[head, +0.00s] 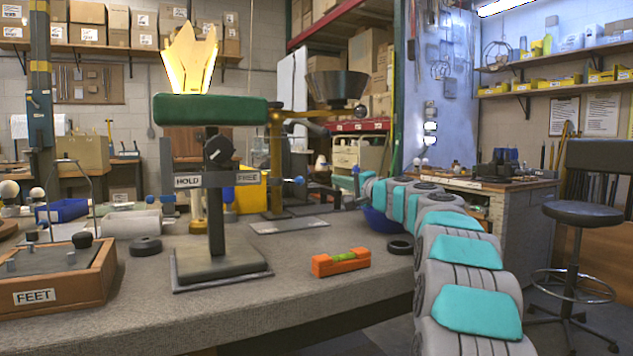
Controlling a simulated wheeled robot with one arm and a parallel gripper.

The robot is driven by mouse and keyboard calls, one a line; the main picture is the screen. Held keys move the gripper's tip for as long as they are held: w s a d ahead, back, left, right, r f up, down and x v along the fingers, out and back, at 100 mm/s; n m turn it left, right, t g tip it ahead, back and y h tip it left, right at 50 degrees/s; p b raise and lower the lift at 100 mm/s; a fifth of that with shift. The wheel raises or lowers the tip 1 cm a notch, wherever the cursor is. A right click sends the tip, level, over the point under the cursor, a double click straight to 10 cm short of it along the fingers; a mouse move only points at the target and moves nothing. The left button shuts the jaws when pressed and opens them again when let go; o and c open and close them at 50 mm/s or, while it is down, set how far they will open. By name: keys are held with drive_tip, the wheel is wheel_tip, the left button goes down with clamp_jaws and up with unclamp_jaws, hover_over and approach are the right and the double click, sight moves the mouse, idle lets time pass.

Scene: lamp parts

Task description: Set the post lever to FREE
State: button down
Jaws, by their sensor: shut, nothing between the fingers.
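A dark post (216,220) stands upright on a flat base on the grey bench, under a green padded bar. A black round knob (218,150) sits on the post, with a small pale mark on its face. Below it are a HOLD plate (188,181) on the left and a FREE plate (248,177) on the right. I cannot tell which plate the lever points to. A small blue tip (299,180) shows right of the FREE plate. My gripper (324,188) is shut and empty, right of the post and apart from it; its fingers are small and partly hidden.
The green bar (210,109) carries a glowing lamp shade (189,60). An orange level (341,262), a black ring (399,247) and a FEET tray (62,278) lie on the bench (330,300). A brass stand (275,160) with a dark bowl rises behind. The front bench is mostly clear.

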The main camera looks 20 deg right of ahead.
sight(287, 180)
drive_tip(key=w+a+p, duration=0.2)
drive_tip(key=w+a, duration=0.3)
drive_tip(key=w, duration=0.2)
drive_tip(key=shift+w, duration=0.4)
idle(0.6)
drive_tip(key=shift+a+f, duration=0.1)
idle(0.4)
drive_tip(key=shift+s+a+m+h+b, duration=0.15)
drive_tip(key=shift+a+m+h+b, duration=0.25)
drive_tip(key=shift+b, duration=0.45)
